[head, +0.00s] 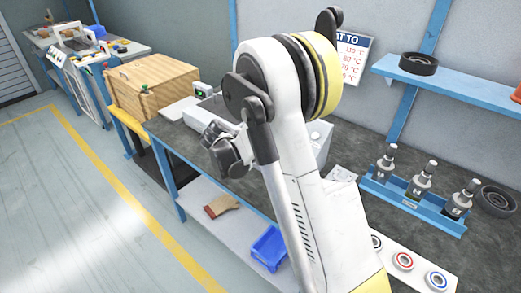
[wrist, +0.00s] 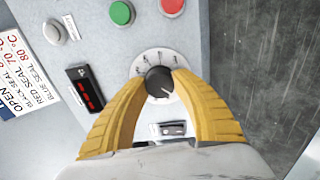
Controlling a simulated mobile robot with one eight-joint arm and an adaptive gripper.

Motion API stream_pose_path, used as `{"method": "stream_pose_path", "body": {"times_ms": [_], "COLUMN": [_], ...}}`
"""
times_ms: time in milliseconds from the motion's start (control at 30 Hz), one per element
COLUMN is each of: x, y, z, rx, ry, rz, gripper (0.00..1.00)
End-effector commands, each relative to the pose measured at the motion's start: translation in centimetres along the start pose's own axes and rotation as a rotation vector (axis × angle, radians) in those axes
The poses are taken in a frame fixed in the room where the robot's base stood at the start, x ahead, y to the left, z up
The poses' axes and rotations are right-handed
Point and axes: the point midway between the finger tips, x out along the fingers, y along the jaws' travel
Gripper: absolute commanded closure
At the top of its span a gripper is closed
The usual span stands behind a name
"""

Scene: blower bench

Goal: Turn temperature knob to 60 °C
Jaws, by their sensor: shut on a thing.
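The temperature knob (wrist: 159,81) is a round black knob with a white pointer mark, set on a white dial with graduations too small to read. It is in the middle of the wrist view, on a light grey panel (wrist: 107,62). My gripper (wrist: 160,78) has its two yellow fingers closed around the knob, one on each side. A red digital display (wrist: 85,89) sits left of the knob; its digits are not legible. In the head view my arm hides the knob and most of the grey machine (head: 320,140).
Green (wrist: 121,13) and red (wrist: 171,6) buttons lie above the knob, a rocker switch (wrist: 173,129) below. In the head view, a blue rack (head: 412,205) with several tools, ringed parts (head: 403,261) and a wooden crate (head: 150,88) stand around.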

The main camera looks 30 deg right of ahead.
Motion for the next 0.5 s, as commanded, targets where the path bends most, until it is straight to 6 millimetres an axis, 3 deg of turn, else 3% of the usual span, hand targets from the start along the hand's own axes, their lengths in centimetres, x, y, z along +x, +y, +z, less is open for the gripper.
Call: {"method": "stream_pose_path", "body": {"times_ms": [467, 500], "x": [0.00, 0.00], "y": [-0.06, -0.06], "z": [-0.04, -0.04], "rx": [-0.012, -0.012], "ry": [0.002, 0.002], "rz": [-0.001, -0.001], "gripper": [0.99, 0.56]}}
